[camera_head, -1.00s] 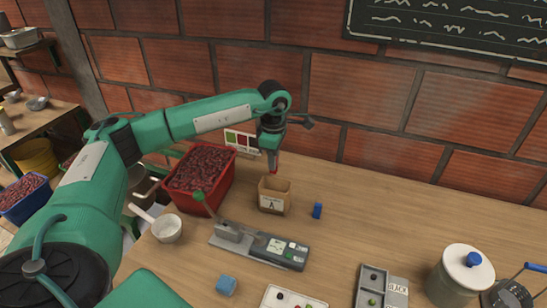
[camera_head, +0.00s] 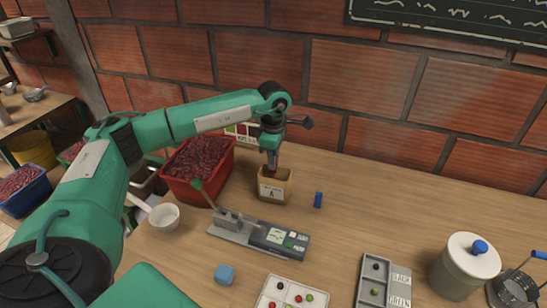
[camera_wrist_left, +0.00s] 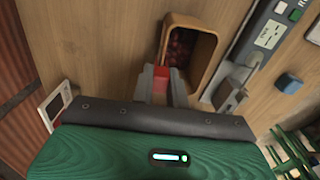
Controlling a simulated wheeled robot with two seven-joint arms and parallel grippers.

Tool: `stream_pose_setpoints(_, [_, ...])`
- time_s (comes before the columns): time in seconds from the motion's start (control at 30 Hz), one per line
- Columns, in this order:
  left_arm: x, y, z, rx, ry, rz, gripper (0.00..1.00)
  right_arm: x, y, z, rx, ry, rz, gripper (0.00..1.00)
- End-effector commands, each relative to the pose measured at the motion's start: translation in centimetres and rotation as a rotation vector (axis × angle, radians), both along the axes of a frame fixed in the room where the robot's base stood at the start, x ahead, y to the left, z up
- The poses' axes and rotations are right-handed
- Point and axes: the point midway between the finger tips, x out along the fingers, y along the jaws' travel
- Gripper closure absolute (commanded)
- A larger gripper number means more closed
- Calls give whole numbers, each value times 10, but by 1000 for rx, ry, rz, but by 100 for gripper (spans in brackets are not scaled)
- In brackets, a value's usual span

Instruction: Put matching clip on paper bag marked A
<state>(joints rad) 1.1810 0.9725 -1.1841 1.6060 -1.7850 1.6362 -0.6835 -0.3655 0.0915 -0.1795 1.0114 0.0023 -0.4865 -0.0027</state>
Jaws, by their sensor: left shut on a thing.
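The paper bag marked A (camera_head: 273,190) stands upright and open on the table. The left wrist view shows dark red contents inside the bag (camera_wrist_left: 203,72). My left gripper (camera_head: 271,166) points down at the bag's back rim and is shut on a red clip (camera_wrist_left: 161,78). In the left wrist view the clip sits between the fingertips, close beside the bag's rim; I cannot tell whether it touches the paper. A blue clip-like piece (camera_head: 318,200) stands to the right of the bag. My right gripper is not in view.
A blue block (camera_head: 224,274) and a sample tray (camera_head: 290,296) are in front. Table right of the bag is mostly clear.

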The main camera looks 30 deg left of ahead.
Motion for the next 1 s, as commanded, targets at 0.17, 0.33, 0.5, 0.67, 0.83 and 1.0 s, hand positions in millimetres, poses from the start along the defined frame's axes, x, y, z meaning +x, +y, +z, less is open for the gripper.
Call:
stream_pose_setpoints(0.17, [0, 0, -2, 0, 0, 0, 100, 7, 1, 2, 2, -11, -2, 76])
stream_pose_setpoints(0.33, [0, 0, -2, 0, 0, 0, 100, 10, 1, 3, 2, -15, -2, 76])
stream_pose_setpoints(0.5, [0, 0, -2, 0, 0, 0, 65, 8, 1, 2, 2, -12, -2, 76])
stream_pose_setpoints(0.67, [0, 0, -2, 0, 0, 0, 59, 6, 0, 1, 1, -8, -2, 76])
stream_pose_setpoints(0.83, [0, 0, -1, 0, 0, 0, 59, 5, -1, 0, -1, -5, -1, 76])
stream_pose_setpoints(1.0, [1, 0, 16, -2, -4, 0, 59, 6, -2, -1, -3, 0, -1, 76])
